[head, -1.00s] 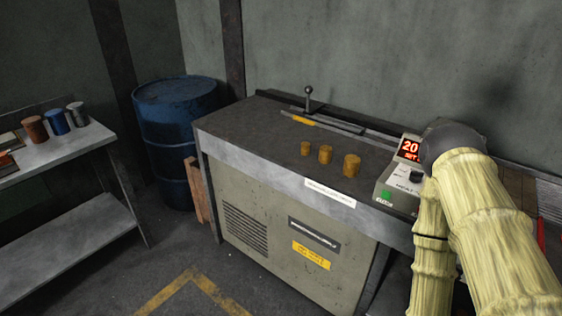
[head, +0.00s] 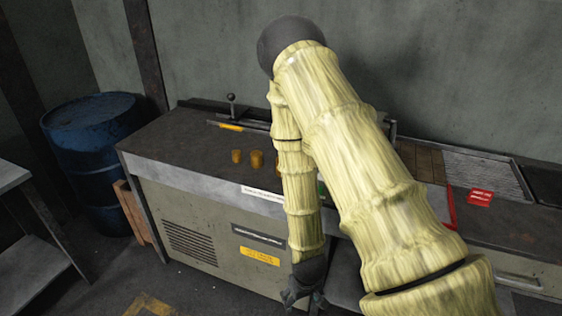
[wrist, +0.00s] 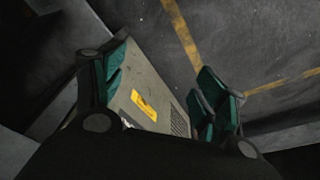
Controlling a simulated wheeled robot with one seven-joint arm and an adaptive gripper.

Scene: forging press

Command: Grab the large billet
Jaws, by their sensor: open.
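Two orange-brown cylindrical billets stand upright on the dark bench top (head: 180,135) in the head view: a smaller one (head: 236,156) and a middle one (head: 257,159). The large billet, which stood to their right in the earlier view, is hidden behind my arm. My gripper (head: 303,294) hangs low in front of the bench, below its top and away from the billets. In the wrist view my gripper (wrist: 162,95) is open, its green-padded fingers apart with nothing between them. No billet shows in the wrist view.
A blue drum (head: 95,150) stands left of the bench, with a wooden piece (head: 132,212) beside it. A lever (head: 231,100) rises at the bench's back. A red sign (head: 480,197) lies on the right. My arm covers most of the control box. Floor in front is clear.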

